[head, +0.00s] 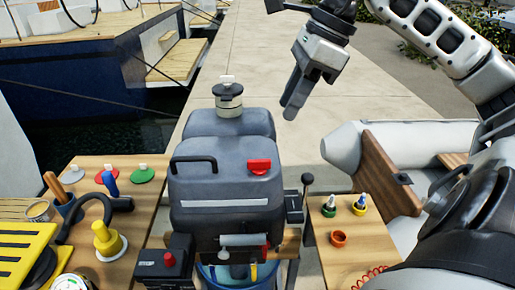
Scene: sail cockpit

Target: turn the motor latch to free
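A grey outboard motor (225,185) stands upright in the middle of the head view, with a black handle on its left. A small red piece (259,166), which looks like the motor latch, sits on the upper right of the cowl. Its exact setting is too small to tell. My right gripper (290,108) hangs above and to the right of the motor, in the air and apart from the latch. Its fingers point down and overlap in this view, so its opening is unclear. Nothing shows between them. My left gripper is out of view.
A wooden table (140,220) on the left holds a yellow case (25,250), colored caps and tools. A smaller wooden table (350,255) on the right holds small fittings. A black lever (307,185) rises right of the motor. A grey inflatable boat (400,145) lies farther right.

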